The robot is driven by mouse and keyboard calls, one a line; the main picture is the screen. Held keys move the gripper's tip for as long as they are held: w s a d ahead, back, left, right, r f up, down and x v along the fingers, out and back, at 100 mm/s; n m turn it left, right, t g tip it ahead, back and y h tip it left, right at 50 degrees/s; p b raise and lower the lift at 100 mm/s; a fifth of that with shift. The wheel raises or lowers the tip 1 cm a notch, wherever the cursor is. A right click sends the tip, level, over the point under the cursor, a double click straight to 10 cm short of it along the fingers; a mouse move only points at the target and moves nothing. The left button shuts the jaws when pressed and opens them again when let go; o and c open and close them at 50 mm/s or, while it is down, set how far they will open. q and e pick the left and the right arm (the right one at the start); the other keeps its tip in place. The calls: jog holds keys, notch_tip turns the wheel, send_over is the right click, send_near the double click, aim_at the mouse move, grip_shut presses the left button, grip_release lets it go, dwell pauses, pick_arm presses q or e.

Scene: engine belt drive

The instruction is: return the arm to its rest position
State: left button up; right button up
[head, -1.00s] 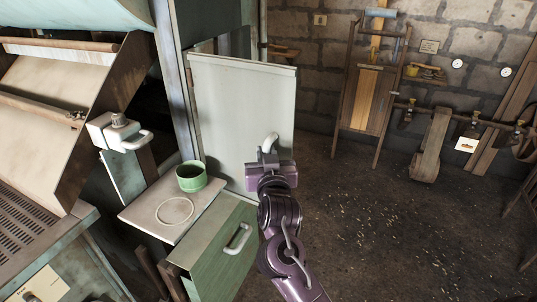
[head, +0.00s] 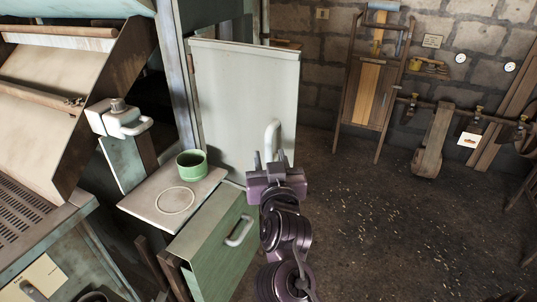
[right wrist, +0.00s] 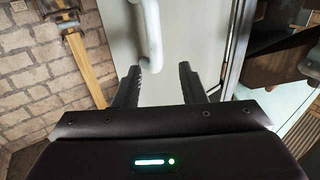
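My right gripper (head: 270,164) is in front of the pale, open cabinet door (head: 235,90). Its two fingers are apart, with nothing between them that I can make out. The door's white curved handle (head: 272,136) is just beyond the fingertips in the head view. In the right wrist view the fingers of my right gripper (right wrist: 158,72) also stand apart, and the handle (right wrist: 151,35) shows above and beyond them, seemingly clear of both. My left gripper is not in view.
A green cup (head: 191,164) and a pale ring (head: 175,201) are on a small top (head: 150,207) left of my arm. Below is a green drawer (head: 215,255) with a handle. A machine (head: 60,95) stands at far left. The floor (head: 400,220) to the right is mostly open.

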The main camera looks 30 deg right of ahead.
jog(key=shift+s, duration=0.2)
dwell(0.3)
